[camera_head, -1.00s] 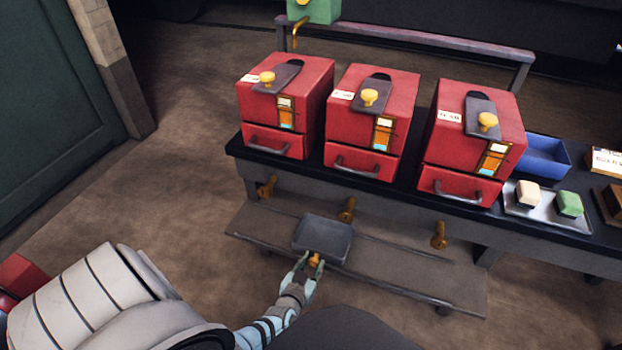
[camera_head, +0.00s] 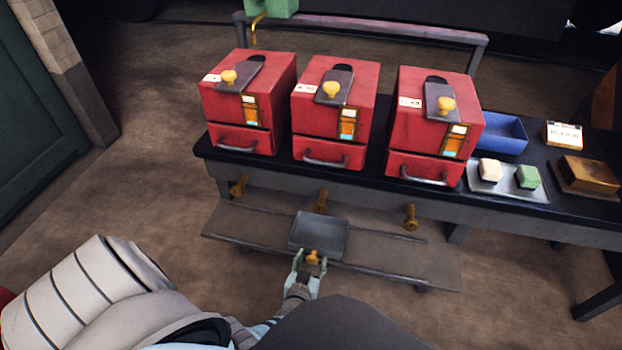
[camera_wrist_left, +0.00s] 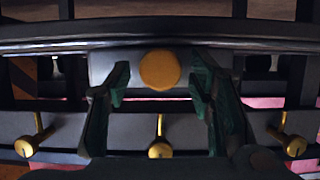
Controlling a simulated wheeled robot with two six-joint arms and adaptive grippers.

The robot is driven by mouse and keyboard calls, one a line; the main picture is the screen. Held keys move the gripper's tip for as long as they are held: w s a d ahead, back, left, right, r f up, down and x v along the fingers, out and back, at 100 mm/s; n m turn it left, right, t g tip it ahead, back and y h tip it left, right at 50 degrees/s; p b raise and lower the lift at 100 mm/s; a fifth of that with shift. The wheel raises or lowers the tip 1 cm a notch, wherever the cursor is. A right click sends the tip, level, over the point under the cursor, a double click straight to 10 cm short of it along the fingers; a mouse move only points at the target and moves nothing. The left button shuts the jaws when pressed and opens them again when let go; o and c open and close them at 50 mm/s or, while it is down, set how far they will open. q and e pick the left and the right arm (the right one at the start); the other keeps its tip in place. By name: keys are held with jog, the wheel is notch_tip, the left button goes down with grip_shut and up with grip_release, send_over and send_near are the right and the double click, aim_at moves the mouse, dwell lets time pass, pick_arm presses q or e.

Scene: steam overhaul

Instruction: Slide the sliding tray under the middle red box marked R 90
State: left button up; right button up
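The sliding tray (camera_head: 318,238) is a shallow dark grey pan with a yellow knob (camera_head: 313,257) on its near side. It sits on the low shelf, below the middle red box (camera_head: 335,115), nearly in line with the middle brass spout (camera_head: 321,200). My left gripper (camera_head: 309,262) has one finger on each side of the knob. In the left wrist view, the fingers (camera_wrist_left: 158,85) stand apart, with gaps beside the round knob (camera_wrist_left: 160,70). The box labels are too small to read surely. My right gripper is not in view.
Red boxes stand left (camera_head: 250,105) and right (camera_head: 435,125) on the dark bench, with a spout below each (camera_head: 240,185) (camera_head: 411,216). The low shelf (camera_head: 400,268) is clear on both sides of the tray. A blue bin (camera_head: 500,135) and a small metal tray (camera_head: 508,190) are at right.

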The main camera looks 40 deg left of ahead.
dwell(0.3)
pick_arm(q)
jog(key=shift+a+r, duration=0.1)
jog(key=shift+r, duration=0.2)
notch_tip(320, 180, up, 9)
jog(key=shift+r, duration=0.15)
dwell(0.4)
